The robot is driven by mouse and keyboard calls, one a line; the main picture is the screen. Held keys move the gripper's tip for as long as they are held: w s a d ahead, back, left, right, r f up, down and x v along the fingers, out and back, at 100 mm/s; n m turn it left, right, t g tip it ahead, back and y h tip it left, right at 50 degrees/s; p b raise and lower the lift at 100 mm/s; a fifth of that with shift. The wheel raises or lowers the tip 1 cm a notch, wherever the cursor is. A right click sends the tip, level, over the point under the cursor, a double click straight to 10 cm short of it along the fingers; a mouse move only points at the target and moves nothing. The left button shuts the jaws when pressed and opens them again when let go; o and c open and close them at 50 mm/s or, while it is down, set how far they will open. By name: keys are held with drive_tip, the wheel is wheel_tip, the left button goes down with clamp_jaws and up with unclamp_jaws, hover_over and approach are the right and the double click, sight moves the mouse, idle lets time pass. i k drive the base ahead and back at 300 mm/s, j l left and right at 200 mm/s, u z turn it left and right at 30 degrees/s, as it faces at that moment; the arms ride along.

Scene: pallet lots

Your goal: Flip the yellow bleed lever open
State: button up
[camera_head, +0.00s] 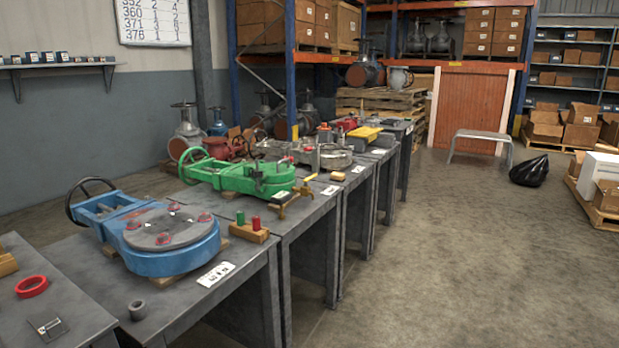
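A small yellow lever (311,177) shows on the second table from the front, beside the green valve (240,178). It slants up to the right from a small brass-coloured fitting (289,200) near the table's right edge. The lever is too small to tell whether it stands open or shut. A larger yellow piece (365,132) lies on a table farther back; I cannot tell what it is. My gripper is not in view.
A blue valve (172,238) lies on the nearer table (178,303). A block with red and green knobs (248,231) sits near the green valve. Open concrete floor (430,255) runs along the tables' right side. A bench (482,137) and black bag (529,171) stand farther back.

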sight(308, 179)
drive_tip(key=i+z, duration=0.3)
drive_tip(key=i, duration=0.25)
drive_tip(key=i+z, duration=0.25)
drive_tip(key=i, duration=0.35)
drive_tip(key=i+j+z, duration=0.3)
drive_tip(key=i, duration=0.2)
